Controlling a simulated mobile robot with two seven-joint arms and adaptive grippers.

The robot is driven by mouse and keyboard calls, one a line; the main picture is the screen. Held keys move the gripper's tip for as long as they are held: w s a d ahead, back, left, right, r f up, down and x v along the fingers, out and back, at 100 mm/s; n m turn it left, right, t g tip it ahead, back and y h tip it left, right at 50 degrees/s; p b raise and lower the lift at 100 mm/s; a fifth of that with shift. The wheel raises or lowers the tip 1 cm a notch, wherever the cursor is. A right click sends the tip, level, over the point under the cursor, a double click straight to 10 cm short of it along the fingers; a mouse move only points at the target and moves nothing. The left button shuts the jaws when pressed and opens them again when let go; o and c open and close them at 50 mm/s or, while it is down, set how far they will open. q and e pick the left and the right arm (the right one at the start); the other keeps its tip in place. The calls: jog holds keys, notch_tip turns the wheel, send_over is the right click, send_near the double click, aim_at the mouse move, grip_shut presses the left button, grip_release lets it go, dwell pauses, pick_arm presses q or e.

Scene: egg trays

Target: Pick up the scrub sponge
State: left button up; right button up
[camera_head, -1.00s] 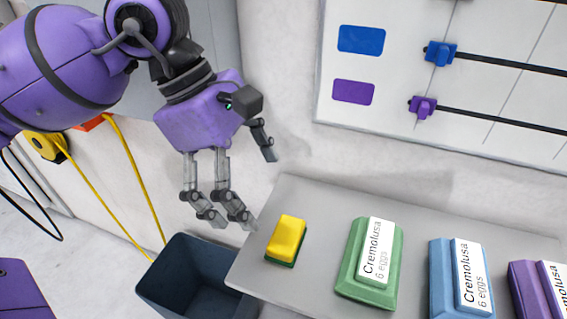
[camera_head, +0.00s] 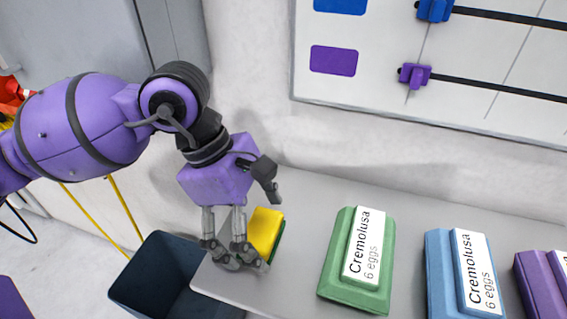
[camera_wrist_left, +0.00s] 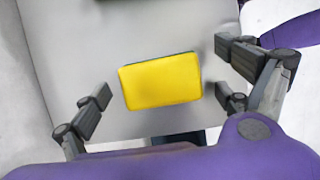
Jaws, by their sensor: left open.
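The scrub sponge (camera_head: 265,230) is yellow on top with a dark green underside. It lies flat near the left end of the grey table. My left gripper (camera_head: 250,235) is just above and in front of it, and its fingers hide part of the sponge in the head view. In the left wrist view the sponge (camera_wrist_left: 161,81) lies between the spread fingers of my left gripper (camera_wrist_left: 160,100), with a gap on each side. The left gripper is open and holds nothing. My right gripper is not in view.
A green egg tray (camera_head: 330,280), a blue egg tray (camera_head: 437,270) and a purple egg tray (camera_head: 535,285) stand to the right on the grey table (camera_head: 300,210). A dark bin (camera_head: 150,270) stands below the table's left end. A wall board (camera_head: 450,110) with sliders is behind.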

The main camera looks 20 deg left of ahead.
pick_arm(q)
jog(key=shift+c, duration=0.5)
jog(key=c, duration=1.2)
jog(key=shift+r, duration=0.3)
notch_tip(320, 180, up, 2)
jog(key=shift+w+r, duration=0.1)
jog(key=shift+s+a+r, duration=2.4)
jog(key=shift+s+r, duration=0.15)
jog(key=shift+s, duration=0.05)
jog(key=shift+s+a+r, duration=2.4)
jog(key=shift+s+r, duration=0.1)
jog(key=shift+s, duration=0.1)
